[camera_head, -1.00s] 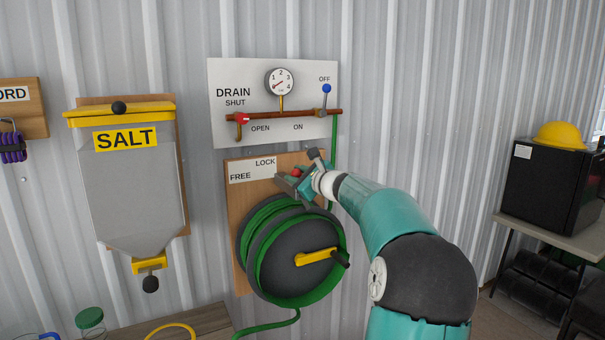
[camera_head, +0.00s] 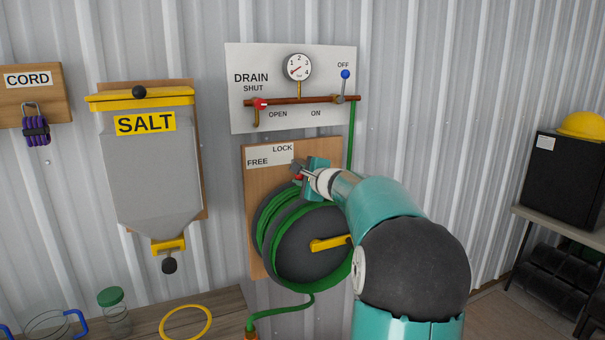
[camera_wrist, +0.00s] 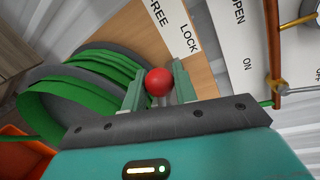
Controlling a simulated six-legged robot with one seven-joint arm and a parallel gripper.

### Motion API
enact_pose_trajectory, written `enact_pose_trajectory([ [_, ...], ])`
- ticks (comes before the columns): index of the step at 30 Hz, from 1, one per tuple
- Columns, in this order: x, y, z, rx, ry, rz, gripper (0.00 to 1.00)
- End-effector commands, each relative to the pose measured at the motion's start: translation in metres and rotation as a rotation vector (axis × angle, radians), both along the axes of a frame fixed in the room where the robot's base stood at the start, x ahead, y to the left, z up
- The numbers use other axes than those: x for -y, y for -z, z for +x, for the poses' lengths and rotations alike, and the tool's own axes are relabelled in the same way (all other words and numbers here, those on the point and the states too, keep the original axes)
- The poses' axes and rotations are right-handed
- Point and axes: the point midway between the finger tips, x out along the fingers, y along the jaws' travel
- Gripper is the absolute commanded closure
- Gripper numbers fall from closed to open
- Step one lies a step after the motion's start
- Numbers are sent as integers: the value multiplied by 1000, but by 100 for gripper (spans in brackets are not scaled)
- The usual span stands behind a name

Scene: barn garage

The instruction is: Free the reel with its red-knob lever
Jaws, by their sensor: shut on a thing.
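The hose reel (camera_head: 290,245), a dark drum wound with green hose and with a yellow crank, hangs on a wooden board below the drain panel. A label (camera_head: 271,156) at the board's top reads FREE on the left and LOCK on the right. My gripper (camera_head: 299,172) is at the upper right of the reel, just under the label. It is shut on the lever's red knob (camera_wrist: 158,82), which sits between the two fingers in the wrist view. The lever's shaft is hidden by my gripper, so its exact setting is hard to tell.
The drain panel (camera_head: 290,120) with a gauge, red handle and blue-knob lever is right above. A salt hopper (camera_head: 152,170) hangs to the left. A bench (camera_head: 228,304) below holds a lidded jar (camera_head: 114,312) and a yellow ring (camera_head: 185,323).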

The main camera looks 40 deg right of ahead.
Motion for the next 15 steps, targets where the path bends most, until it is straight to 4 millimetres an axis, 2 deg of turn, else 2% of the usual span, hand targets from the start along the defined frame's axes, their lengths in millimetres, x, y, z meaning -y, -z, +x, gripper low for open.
enact_pose_trajectory([
  [13,1,1,-1,-5,2,-11,100],
  [14,1,1,-1,-5,2,-11,68],
  [15,1,1,-1,-5,2,-11,60],
])
